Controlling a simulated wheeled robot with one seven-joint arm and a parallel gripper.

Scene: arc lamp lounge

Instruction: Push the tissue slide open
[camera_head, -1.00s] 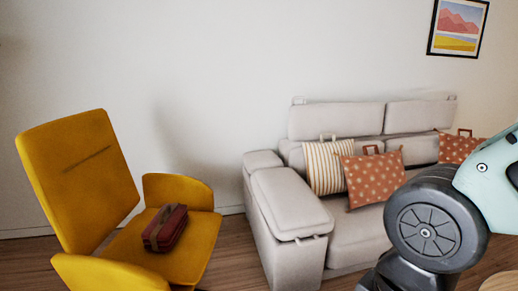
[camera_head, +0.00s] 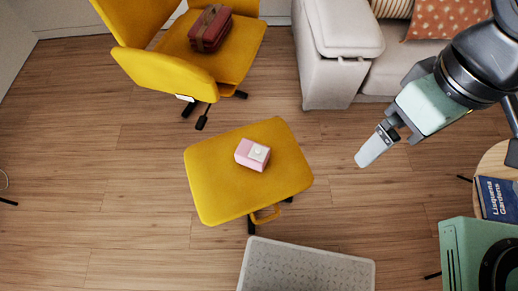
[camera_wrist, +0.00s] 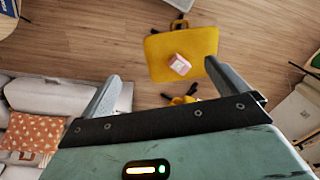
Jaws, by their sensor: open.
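A small pink box with a pale square top, the tissue box (camera_head: 250,155), sits on the yellow footstool (camera_head: 215,190) in the middle of the head view. The box also shows in the wrist view (camera_wrist: 179,65), on the same footstool. Whether its slide is open is too small to tell. My gripper (camera_head: 366,160) is to the right of the footstool in the head view, above the floor and apart from the box. In the wrist view its two fingers (camera_wrist: 163,85) are spread wide with nothing between them.
A yellow chair (camera_head: 172,68) holding a dark red bag (camera_head: 211,28) stands behind the footstool. A grey sofa (camera_head: 335,70) is at the upper right. A pale perforated panel (camera_head: 305,268) lies in front; a green box (camera_head: 460,240) and a round table (camera_head: 492,165) are at right.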

